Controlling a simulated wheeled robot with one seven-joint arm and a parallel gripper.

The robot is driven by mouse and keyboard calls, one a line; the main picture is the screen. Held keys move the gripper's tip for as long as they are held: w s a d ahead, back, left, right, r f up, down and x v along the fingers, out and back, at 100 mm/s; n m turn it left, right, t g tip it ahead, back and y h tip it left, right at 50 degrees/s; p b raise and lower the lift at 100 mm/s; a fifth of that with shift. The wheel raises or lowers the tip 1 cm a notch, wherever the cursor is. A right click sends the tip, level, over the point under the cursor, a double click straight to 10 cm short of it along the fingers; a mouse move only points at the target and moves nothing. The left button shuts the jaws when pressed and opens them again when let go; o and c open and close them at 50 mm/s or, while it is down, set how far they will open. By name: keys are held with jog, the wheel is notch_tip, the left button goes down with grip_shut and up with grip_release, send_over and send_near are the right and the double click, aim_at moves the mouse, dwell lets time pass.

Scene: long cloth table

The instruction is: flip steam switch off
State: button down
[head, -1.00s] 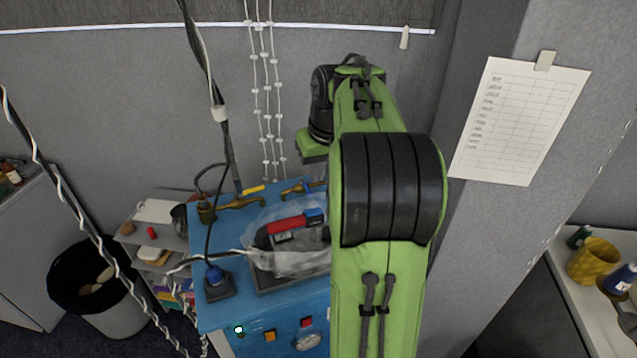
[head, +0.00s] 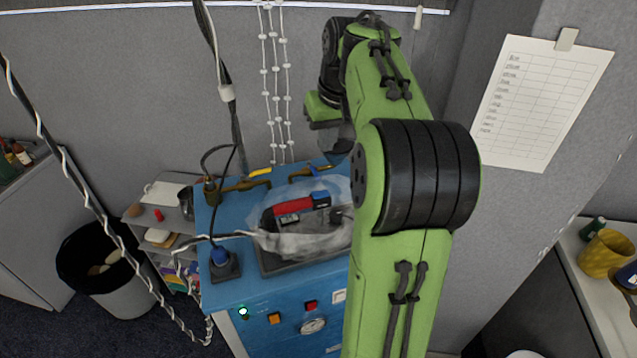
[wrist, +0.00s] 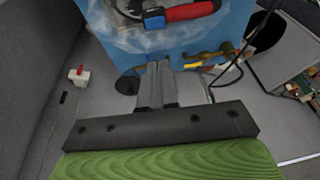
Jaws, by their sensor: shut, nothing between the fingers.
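The blue machine (head: 225,290) has a front panel with a lit green button (head: 243,312), an orange button (head: 274,318), a red button (head: 311,305), a dial (head: 313,326) and a white square switch or plate (head: 339,296). I cannot tell which control is the steam switch. In the wrist view, my gripper (wrist: 157,68) is shut and empty, near the machine's edge (wrist: 125,58) and left of the brass taps (wrist: 215,55). My arm hides most of the gripper and the machine's right side in the head view. A small red-and-white box (wrist: 79,76) shows in the wrist view.
A red-handled iron (head: 295,208) under clear plastic is on the machine top. Brass taps (head: 245,185) stand at its back edge. Cables hang at the left, over a bin (head: 125,307) and shelf (head: 135,218). A paper sheet (head: 542,105) is on the right partition.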

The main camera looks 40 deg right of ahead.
jog(key=shift+r, duration=0.1)
jog(key=b, duration=0.1)
send_near(315, 192)
jog(key=x, duration=0.5)
jog(key=shift+w+d, duration=0.15)
jog(key=shift+w, duration=0.05)
jog(key=shift+f, duration=0.5)
